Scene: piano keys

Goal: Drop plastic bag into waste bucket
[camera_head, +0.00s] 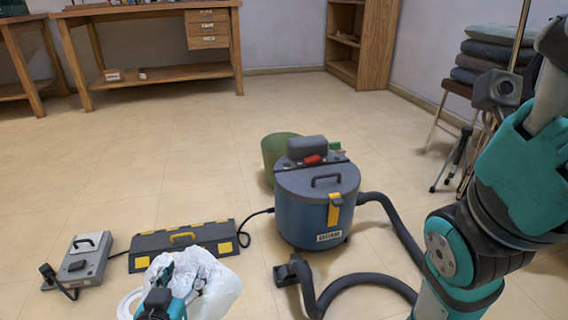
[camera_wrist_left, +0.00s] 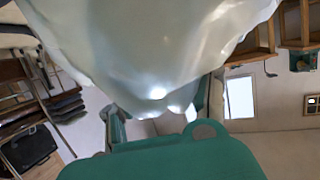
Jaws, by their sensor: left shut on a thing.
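A white, crumpled plastic bag (camera_head: 215,285) is at the bottom of the head view, left of centre. My left gripper (camera_head: 168,287) is shut on it; the bag hides most of the fingers. In the left wrist view the bag (camera_wrist_left: 160,50) fills the upper middle, in front of the gripper. A green bucket (camera_head: 270,157) stands on the floor behind a blue vacuum, which hides much of it. The bag is well apart from the bucket, nearer to me. My right arm rises along the right edge of the head view; its fingers are not visible.
The blue vacuum (camera_head: 318,205) stands between me and the bucket, its dark hose (camera_head: 395,225) looping right and forward. A dark case (camera_head: 185,242) and a grey device (camera_head: 80,262) lie left. A workbench (camera_head: 150,12) stands behind. The floor left of the bucket is clear.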

